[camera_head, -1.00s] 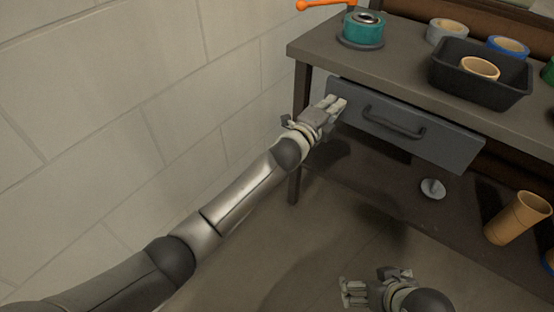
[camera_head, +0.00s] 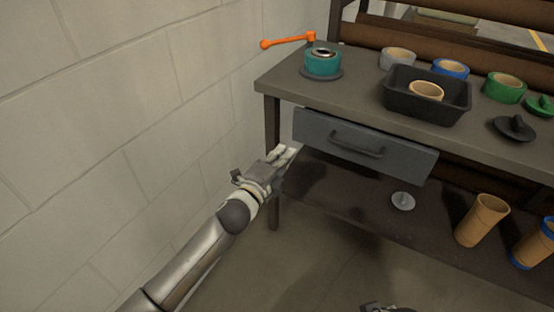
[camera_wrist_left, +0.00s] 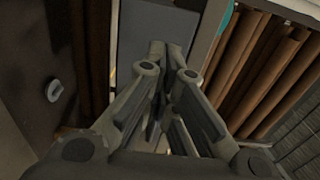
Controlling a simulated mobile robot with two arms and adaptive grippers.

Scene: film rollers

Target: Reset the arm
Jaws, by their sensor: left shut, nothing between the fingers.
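My left gripper (camera_head: 287,154) is at the left end of the workbench, just below and left of the grey drawer's left edge in the head view. Its fingers are together with nothing between them, and they also show in the left wrist view (camera_wrist_left: 168,50). The grey drawer (camera_head: 398,159) has a dark handle (camera_head: 357,147), and its front stands out from under the bench top. My right gripper (camera_head: 386,307) is mostly cut off at the bottom edge of the head view; its fingers cannot be judged.
The bench top (camera_head: 350,100) holds a teal roll (camera_head: 323,66) by an orange crank (camera_head: 288,41), a black tray (camera_head: 420,108) with a tan roll, and several tape rolls. A grey disc (camera_head: 402,201) and cardboard tubes (camera_head: 481,222) are on the lower shelf. A block wall is left.

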